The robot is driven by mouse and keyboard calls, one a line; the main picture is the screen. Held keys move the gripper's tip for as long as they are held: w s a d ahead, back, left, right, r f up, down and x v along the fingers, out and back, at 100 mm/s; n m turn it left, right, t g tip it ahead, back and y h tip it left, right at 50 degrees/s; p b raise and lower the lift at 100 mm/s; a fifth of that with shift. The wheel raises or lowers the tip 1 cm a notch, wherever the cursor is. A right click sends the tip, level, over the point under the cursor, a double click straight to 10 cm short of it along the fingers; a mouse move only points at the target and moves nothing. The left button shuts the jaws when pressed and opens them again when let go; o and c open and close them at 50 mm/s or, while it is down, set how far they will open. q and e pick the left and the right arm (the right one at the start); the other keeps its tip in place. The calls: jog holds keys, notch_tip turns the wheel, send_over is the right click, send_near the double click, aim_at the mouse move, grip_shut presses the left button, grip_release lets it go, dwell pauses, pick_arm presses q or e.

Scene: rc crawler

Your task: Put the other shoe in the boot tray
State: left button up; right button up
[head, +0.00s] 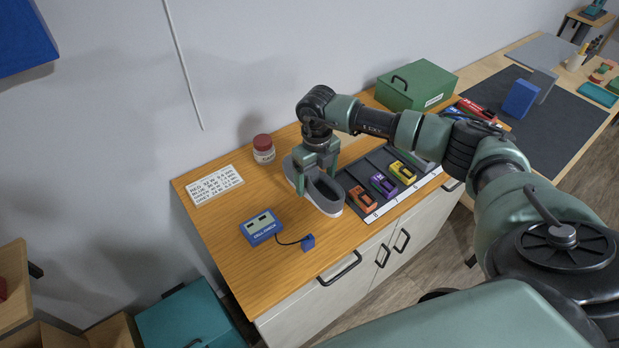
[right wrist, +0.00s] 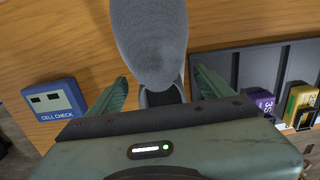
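The lower part of the shoe is hidden behind the gripper's body there. My left gripper is not in view. I see nothing that is clearly a boot tray, and no second shoe.
A blue cell checker (head: 262,228) with a cabled block lies left of the shoe. A teal box (head: 190,318) is below left.

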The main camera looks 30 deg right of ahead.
jog(key=shift+w, duration=0.1)
grip_shut()
jog(key=shift+r, duration=0.1)
